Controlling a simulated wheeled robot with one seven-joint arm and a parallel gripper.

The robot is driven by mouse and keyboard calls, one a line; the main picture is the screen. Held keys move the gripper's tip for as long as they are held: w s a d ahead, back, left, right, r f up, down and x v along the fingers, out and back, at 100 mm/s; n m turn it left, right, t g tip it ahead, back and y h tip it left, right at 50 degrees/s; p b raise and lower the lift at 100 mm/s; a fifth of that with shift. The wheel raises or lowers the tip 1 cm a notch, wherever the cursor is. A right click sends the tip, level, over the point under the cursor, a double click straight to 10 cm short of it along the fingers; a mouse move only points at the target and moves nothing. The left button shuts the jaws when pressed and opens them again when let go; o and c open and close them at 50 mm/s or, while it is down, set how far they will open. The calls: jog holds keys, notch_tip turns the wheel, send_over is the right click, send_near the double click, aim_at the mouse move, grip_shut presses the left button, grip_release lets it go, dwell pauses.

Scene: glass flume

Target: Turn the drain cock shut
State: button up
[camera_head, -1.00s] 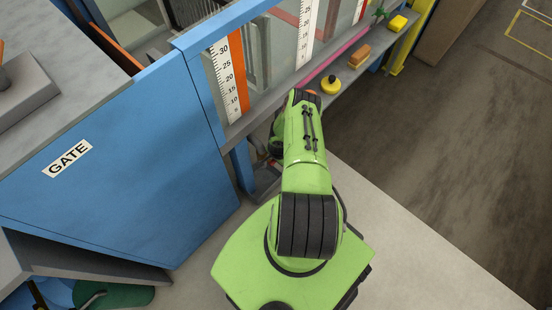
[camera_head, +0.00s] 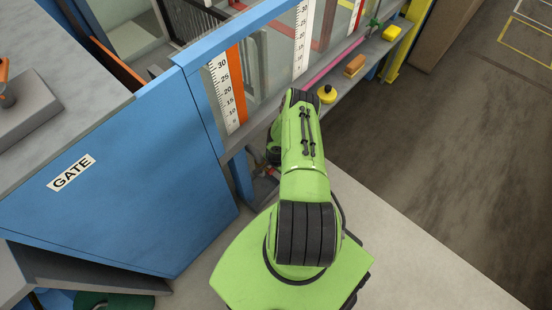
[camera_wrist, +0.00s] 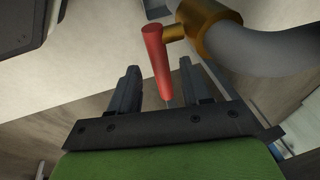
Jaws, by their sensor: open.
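The drain cock shows in the wrist view: a brass body (camera_wrist: 207,28) with a red lever handle (camera_wrist: 155,52) on its left side. The lever points down the picture, toward my gripper, at a slant to the grey pipe (camera_wrist: 275,48). My gripper (camera_wrist: 159,67) is open, with one dark finger on each side of the lever's lower end. The lever appears between the fingers; whether it lies at their depth or touches them I cannot tell. In the head view my green arm hides the gripper and most of the area around the cock.
A blue panel marked GATE (camera_head: 150,200) stands left of my arm. The glass flume with its scale strips (camera_head: 227,88) runs behind it. A ledge carries a yellow-and-black item (camera_head: 327,94) and an orange block (camera_head: 355,65). Open floor (camera_head: 450,140) lies to the right.

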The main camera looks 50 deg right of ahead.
jog(key=p+v, duration=0.3)
jog(key=v, duration=0.8)
jog(key=shift+r+p, duration=0.3)
jog(key=shift+r, duration=0.1)
jog(key=shift+f, duration=0.1)
